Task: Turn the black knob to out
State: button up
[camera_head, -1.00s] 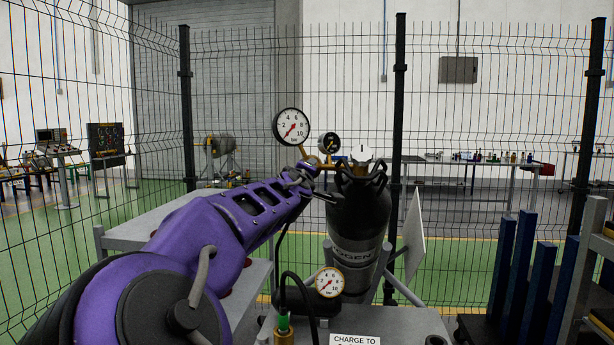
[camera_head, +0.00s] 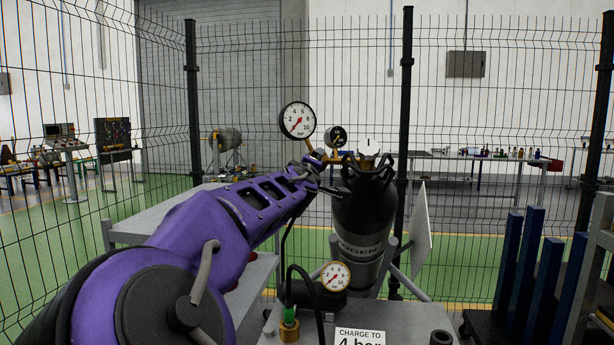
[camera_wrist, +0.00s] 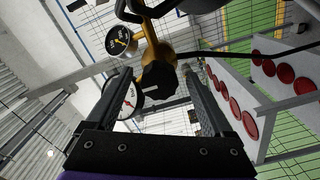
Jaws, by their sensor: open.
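The black knob (camera_wrist: 158,78) shows in the wrist view on a brass fitting (camera_wrist: 152,40). My gripper (camera_wrist: 156,84) is open, with one finger on each side of the knob in that picture. I cannot tell whether either finger touches it. In the head view my gripper (camera_head: 330,188) is small and dark, beside the black gas cylinder's (camera_head: 362,215) neck. The knob cannot be made out there, and no "out" marking is legible.
A large white gauge (camera_head: 297,120) and a small dark gauge (camera_head: 336,137) stand above the gripper. A lower gauge (camera_head: 334,276) and a "CHARGE TO 4 bar" sign (camera_head: 360,337) are in front. A wire fence (camera_head: 250,90) stands behind. Red discs (camera_wrist: 285,74) lie on a grey shelf.

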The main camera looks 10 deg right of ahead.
jog(key=v, duration=1.7)
jog(key=shift+p, duration=0.3)
jog(key=shift+w+d+r, duration=0.1)
